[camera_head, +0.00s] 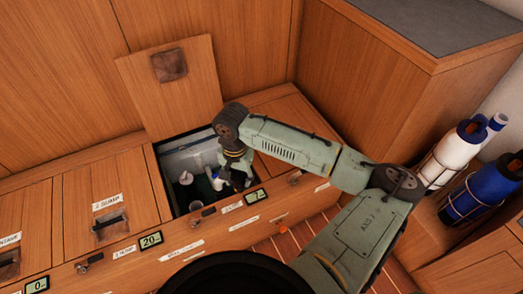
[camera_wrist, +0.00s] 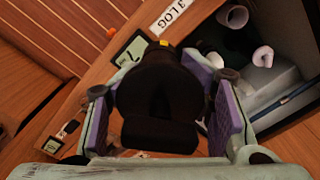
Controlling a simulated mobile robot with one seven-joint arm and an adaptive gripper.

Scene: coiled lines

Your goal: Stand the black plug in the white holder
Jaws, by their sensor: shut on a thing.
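My gripper (camera_wrist: 160,98) is shut on the black plug (camera_wrist: 160,85), a thick dark body between the purple finger pads in the wrist view. In the head view my gripper (camera_head: 238,178) is over the right part of an open locker, and the plug is hard to make out there. A pale, round, open-topped cup (camera_wrist: 232,17), which looks like the white holder, shows at the top of the wrist view, apart from the plug.
The locker's raised lid (camera_head: 175,85) leans against the back wall. A white hooked pipe (camera_wrist: 263,56) stands inside the locker, near the cup. The wooden front rim (camera_head: 165,250) carries labels and small displays. Blue and white bottles (camera_head: 470,195) stand at the right.

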